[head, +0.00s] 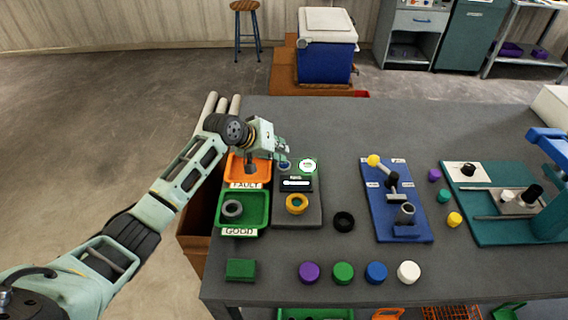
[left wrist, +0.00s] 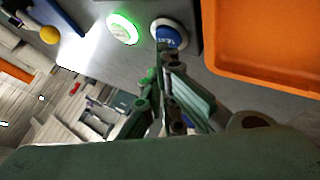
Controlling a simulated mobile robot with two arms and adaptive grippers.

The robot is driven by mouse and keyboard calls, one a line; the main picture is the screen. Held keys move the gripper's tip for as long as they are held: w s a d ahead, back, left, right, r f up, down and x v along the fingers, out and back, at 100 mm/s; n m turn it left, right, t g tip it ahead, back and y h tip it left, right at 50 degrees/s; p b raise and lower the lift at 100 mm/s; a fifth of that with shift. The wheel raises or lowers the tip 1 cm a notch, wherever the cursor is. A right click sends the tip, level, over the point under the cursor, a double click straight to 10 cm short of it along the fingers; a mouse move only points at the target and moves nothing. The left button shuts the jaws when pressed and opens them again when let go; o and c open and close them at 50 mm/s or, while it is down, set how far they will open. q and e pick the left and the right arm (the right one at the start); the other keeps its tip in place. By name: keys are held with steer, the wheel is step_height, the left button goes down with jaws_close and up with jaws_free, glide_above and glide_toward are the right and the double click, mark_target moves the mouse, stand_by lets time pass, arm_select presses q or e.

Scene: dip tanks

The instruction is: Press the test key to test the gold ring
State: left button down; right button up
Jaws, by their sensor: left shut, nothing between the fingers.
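The gold ring (head: 297,204) lies on the front part of the grey tester (head: 312,219). Behind it the tester has a small dark display (head: 296,182) with a lit line whose text is too small to read. The blue test key (left wrist: 169,33) has a white rim; part of it shows in the head view (head: 285,166). Beside it a round white lamp (head: 307,166) glows green, also in the left wrist view (left wrist: 122,28). My left gripper (left wrist: 166,58) is shut and empty, its tips at the key's edge; I cannot tell whether they touch. My right gripper is out of view.
A black ring (head: 344,222) and a blue lever fixture (head: 403,228) stand to the right. Several coloured caps line the front.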

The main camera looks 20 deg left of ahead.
arm_select(q)
steer(key=shift+f, duration=0.5)
stand_by(0.4)
steer(key=shift+r+p, duration=0.9)
steer(key=shift+p, duration=0.05)
steer(key=shift+r, duration=0.2)
step_height(320, 180, up, 5)
steer(key=p, duration=0.5)
steer(key=shift+f, duration=0.2)
